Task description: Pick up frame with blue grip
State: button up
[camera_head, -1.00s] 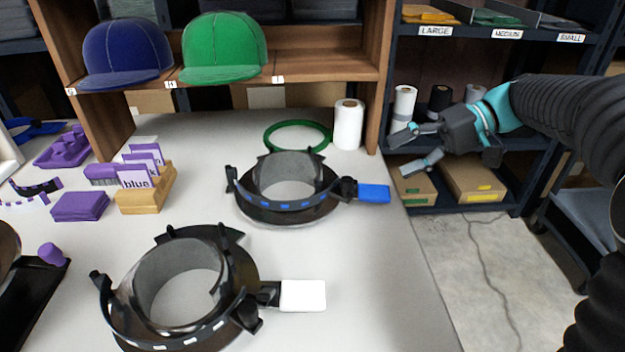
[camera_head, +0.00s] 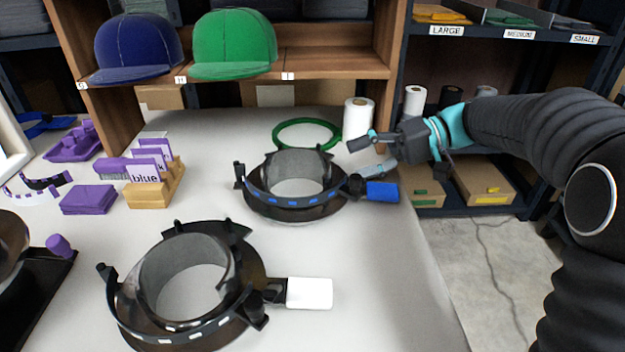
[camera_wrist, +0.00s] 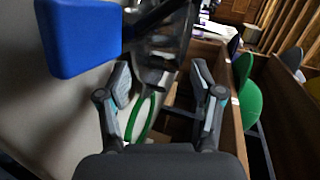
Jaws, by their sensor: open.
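The frame with the blue grip is a dark ring-shaped hoop (camera_head: 290,212) around a grey cylinder on the table, with its blue grip (camera_head: 382,191) sticking out to the right. In the wrist view the blue grip (camera_wrist: 80,38) is large at the upper left, outside the space between the fingers. My gripper (camera_head: 366,157) is open and empty, above and slightly behind the blue grip in the head view. Its two fingers also show in the wrist view (camera_wrist: 160,88). I cannot tell whether a finger touches the grip.
A similar frame with a white grip (camera_head: 310,293) sits nearer. A green ring (camera_head: 280,135) and a white roll (camera_head: 357,122) are behind. Purple cards in a wooden holder (camera_head: 160,193) stand left. Blue and green caps (camera_head: 232,45) rest on the wooden shelf (camera_head: 330,65).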

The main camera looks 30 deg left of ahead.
aim_at(337, 177)
jog(key=x, duration=0.5)
jog(key=shift+f, duration=0.1)
jog(key=c, duration=1.1)
